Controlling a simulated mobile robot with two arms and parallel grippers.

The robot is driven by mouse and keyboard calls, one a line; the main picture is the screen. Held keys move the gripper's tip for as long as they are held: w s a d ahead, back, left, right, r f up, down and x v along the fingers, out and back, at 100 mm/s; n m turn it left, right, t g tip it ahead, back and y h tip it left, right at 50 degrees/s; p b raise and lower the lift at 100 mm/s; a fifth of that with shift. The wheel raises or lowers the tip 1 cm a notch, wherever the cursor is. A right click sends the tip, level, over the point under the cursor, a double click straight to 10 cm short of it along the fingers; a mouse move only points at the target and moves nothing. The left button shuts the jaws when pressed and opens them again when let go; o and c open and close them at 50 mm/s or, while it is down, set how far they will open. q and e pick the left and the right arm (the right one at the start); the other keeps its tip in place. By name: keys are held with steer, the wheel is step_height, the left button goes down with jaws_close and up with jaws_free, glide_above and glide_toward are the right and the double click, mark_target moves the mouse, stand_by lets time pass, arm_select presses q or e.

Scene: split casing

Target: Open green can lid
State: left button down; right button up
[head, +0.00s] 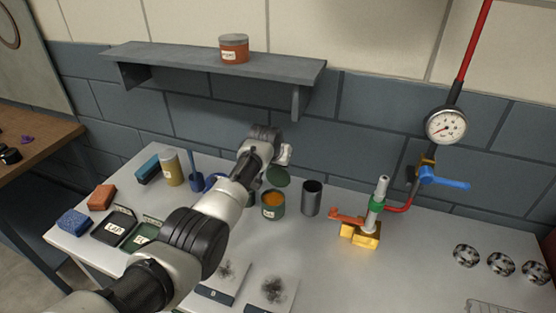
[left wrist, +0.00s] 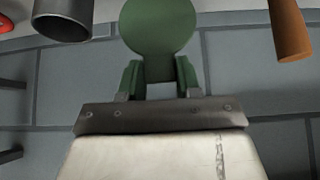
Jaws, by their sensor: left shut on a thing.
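The green can (head: 272,206) stands upright on the table with its top open, showing an orange content and a pale label. Its round green lid (head: 278,177) is off the can, just above and behind its rim. My left gripper (head: 283,156) is shut on the lid. In the left wrist view the lid (left wrist: 158,25) shows as a green disc at the fingertips of the left gripper (left wrist: 158,72). My right gripper is in neither view.
A dark grey cup (head: 312,197) stands close right of the can. A valve fitting on a yellow base (head: 361,236) is further right. A shelf (head: 200,65) with an orange-brown can (head: 234,50) hangs above. Boxes and labelled trays (head: 114,228) lie left.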

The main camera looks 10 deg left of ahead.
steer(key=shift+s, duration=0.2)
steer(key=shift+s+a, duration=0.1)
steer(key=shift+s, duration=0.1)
arm_select(q)
steer(key=c, duration=1.1)
jaws_free()
steer(key=o, duration=0.3)
steer(key=shift+w, duration=0.2)
steer(key=shift+o, duration=0.2)
steer(key=shift+f, duration=0.1)
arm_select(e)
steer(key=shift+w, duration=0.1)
arm_select(q)
steer(key=shift+s, duration=0.1)
steer(key=v, duration=1)
steer(key=shift+r+b, duration=0.35)
steer(key=shift+r, duration=0.05)
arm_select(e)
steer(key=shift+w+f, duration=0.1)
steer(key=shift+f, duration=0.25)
arm_select(q)
steer(key=shift+s, duration=0.15)
